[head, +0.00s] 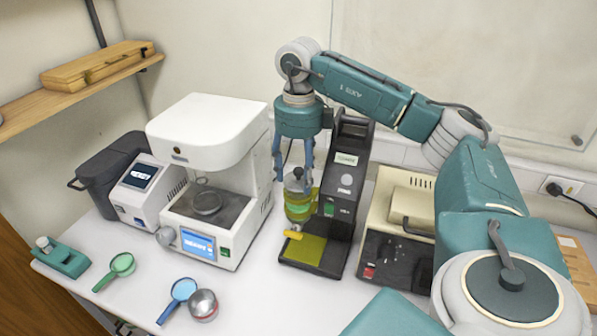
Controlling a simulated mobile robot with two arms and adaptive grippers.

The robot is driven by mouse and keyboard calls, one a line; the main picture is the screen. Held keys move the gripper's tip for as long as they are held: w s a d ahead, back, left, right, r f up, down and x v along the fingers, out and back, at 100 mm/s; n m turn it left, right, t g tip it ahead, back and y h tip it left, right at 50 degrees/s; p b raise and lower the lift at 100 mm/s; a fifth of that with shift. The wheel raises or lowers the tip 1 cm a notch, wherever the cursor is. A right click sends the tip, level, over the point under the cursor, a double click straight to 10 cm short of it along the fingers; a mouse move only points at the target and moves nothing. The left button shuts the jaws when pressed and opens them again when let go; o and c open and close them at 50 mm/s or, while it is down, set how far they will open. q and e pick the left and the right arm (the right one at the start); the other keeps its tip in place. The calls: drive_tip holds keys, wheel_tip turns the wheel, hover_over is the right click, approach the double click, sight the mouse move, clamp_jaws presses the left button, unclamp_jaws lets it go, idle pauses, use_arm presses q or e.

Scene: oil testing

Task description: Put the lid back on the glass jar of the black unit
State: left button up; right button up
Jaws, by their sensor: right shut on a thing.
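The black unit (345,200) stands right of the middle of the bench. Its glass jar (299,212) holds yellow-green liquid and sits above the unit's yellow base plate. My right gripper (298,172) points down directly over the jar, with its fingers shut on the dark-knobbed lid (298,183). The lid is at the jar's mouth. I cannot tell whether it rests on the rim or is slightly above it. My left gripper is not in view.
A white machine with a blue screen (197,244) stands close left of the jar. A cream and black box (400,225) is to the right.

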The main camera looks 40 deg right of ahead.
drive_tip(key=o, duration=1.7)
drive_tip(key=shift+o, duration=0.2)
drive_tip(key=shift+r+p, duration=0.65)
drive_tip(key=shift+r, duration=2.85)
clamp_jaws()
drive_tip(key=shift+f, duration=0.15)
